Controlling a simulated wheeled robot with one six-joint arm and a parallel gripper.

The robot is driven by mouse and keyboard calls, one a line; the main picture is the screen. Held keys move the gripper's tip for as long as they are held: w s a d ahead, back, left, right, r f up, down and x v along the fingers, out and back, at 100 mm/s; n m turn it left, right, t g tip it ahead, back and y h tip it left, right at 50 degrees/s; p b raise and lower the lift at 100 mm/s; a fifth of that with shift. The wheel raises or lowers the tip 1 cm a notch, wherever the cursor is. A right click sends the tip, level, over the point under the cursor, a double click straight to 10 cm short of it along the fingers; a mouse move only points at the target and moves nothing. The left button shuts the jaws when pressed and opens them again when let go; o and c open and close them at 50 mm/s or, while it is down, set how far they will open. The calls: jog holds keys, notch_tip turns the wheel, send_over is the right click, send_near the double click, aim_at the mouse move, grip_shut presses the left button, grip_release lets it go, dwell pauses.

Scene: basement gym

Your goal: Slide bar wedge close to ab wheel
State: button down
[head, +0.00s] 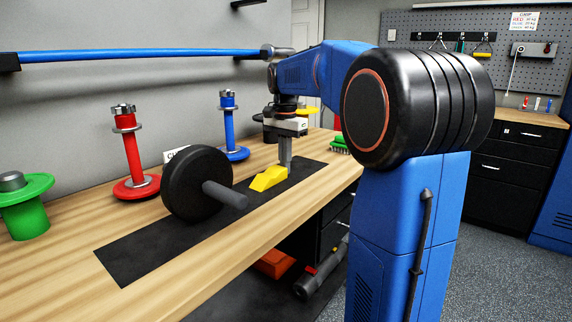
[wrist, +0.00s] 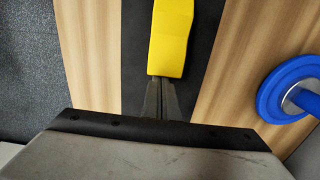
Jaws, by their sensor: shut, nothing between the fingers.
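The yellow bar wedge (head: 268,179) lies on the black mat strip on the bench. The ab wheel (head: 197,184), black with a grey handle, stands on the same mat to the left of the wedge, with a short gap seen between them in the head view. My gripper (head: 285,160) is shut and empty, pointing down right beside the wedge, on its side away from the ab wheel. In the wrist view the fingertips (wrist: 162,84) are at the near end of the wedge (wrist: 171,38), touching it or nearly so. The ab wheel is out of the wrist view.
The black mat (head: 135,256) runs along the wooden bench (head: 60,262). A red post (head: 133,160), a blue post (head: 229,125) and a green post (head: 26,208) stand along the back. A green brush (head: 341,146) lies farther right. The mat left of the ab wheel is bare.

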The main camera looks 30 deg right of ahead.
aim_at(257, 187)
jog(key=s+a, duration=0.1)
jog(key=a, duration=0.3)
jog(key=s+a, duration=0.1)
jog(key=a, duration=0.3)
jog(key=s+a, duration=0.2)
jog(key=a, duration=0.2)
jog(key=shift+d, duration=0.15)
